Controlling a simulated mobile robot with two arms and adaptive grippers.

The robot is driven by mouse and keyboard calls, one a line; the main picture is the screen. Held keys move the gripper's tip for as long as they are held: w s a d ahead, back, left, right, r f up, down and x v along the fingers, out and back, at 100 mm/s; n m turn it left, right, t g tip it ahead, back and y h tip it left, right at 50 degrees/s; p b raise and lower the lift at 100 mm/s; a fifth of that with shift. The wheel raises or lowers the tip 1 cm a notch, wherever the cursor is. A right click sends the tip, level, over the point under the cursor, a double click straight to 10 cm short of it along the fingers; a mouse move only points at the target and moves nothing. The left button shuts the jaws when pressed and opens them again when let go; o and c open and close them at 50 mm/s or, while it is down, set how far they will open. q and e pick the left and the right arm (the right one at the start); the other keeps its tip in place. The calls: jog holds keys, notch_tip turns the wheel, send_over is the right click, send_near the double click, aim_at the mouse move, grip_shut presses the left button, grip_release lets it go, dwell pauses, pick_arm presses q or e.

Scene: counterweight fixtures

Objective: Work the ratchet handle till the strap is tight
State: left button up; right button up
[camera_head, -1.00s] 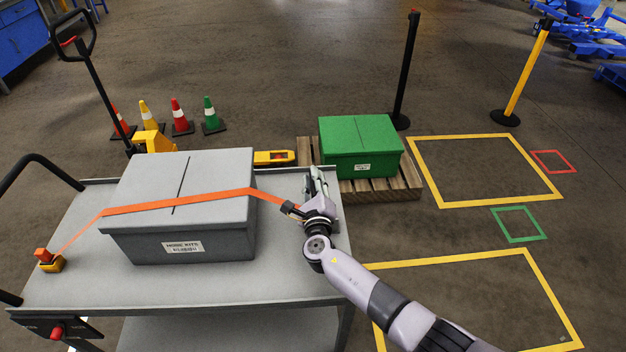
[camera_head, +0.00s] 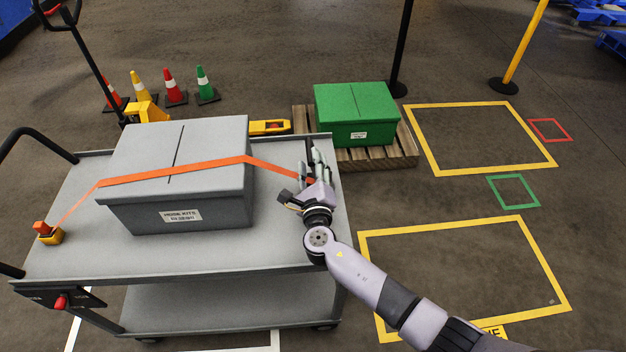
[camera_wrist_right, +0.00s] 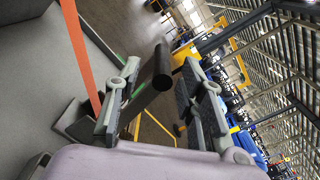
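In the right wrist view the strap (camera_wrist_right: 82,55) passes at left. A dark bar with a round end, seemingly the ratchet handle (camera_wrist_right: 160,72), stands between my right gripper's fingers. My right gripper (camera_head: 313,163) is open around it, with a visible gap beside the right finger. The ratchet body is mostly hidden in the head view. My left gripper is not in view.
The grey cart (camera_head: 285,240) carries the box. A green box (camera_head: 355,112) sits on a wooden pallet (camera_head: 402,150) beyond the cart. Several cones (camera_head: 172,88) and dark and yellow posts (camera_head: 400,50) stand behind. The taped floor at right is clear.

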jog(key=s, duration=0.5)
jog(key=shift+s+d, duration=0.1)
jog(key=shift+s, duration=0.25)
